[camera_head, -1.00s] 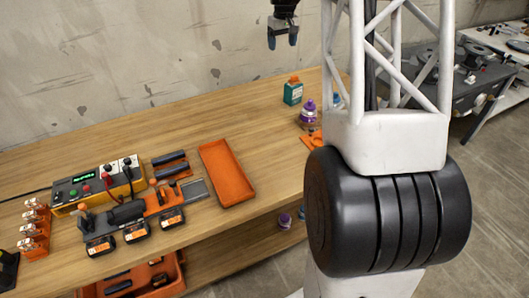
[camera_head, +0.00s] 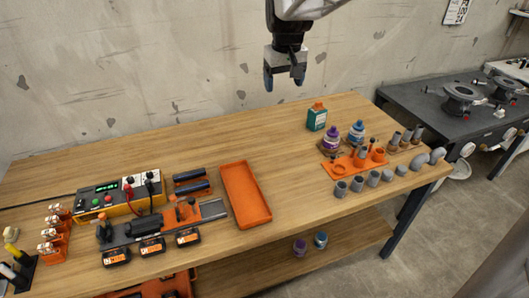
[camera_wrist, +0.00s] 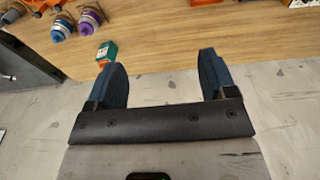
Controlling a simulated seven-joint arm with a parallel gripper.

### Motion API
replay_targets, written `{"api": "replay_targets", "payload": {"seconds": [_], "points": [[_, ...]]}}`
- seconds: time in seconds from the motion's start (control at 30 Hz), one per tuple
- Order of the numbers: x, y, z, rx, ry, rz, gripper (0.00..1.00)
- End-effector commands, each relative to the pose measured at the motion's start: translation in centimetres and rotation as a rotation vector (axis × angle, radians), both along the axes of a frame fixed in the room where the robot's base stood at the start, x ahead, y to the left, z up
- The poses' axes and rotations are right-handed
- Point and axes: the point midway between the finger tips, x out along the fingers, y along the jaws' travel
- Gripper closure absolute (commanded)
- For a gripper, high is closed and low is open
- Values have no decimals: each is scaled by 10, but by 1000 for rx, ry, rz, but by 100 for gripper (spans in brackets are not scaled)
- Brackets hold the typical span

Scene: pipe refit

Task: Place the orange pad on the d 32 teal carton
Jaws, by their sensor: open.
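A teal carton (camera_head: 316,121) stands upright toward the back right of the wooden bench. A small orange piece (camera_head: 319,106) is on its top; I cannot tell whether this is the orange pad or a cap. The carton also shows in the wrist view (camera_wrist: 108,55), beyond the left finger. I cannot read its label. My gripper (camera_head: 285,78) is open, with nothing between its dark blue fingers. It hangs high in front of the wall, above and left of the carton, touching nothing. The open fingers also show in the wrist view (camera_wrist: 161,68).
An orange fitting holder (camera_head: 345,172) and grey pipe pieces are at the right edge. An orange tray (camera_head: 246,195) lies mid-bench; a yellow power unit (camera_head: 118,200) stands left. The bench's back middle is clear.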

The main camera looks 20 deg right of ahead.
Motion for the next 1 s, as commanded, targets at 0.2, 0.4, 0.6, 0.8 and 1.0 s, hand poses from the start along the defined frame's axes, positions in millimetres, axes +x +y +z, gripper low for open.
{"api": "replay_targets", "payload": {"seconds": [0.2, 0.4, 0.6, 0.8, 1.0], "points": [[-60, 34, 1, 2, -22, 1, 22], [-113, 59, -5, 4, -42, 0, 22], [-166, 81, -17, 9, -61, -1, 22], [-218, 98, -34, 15, -80, -2, 22], [-257, 109, -51, 20, -95, -3, 22]]}}
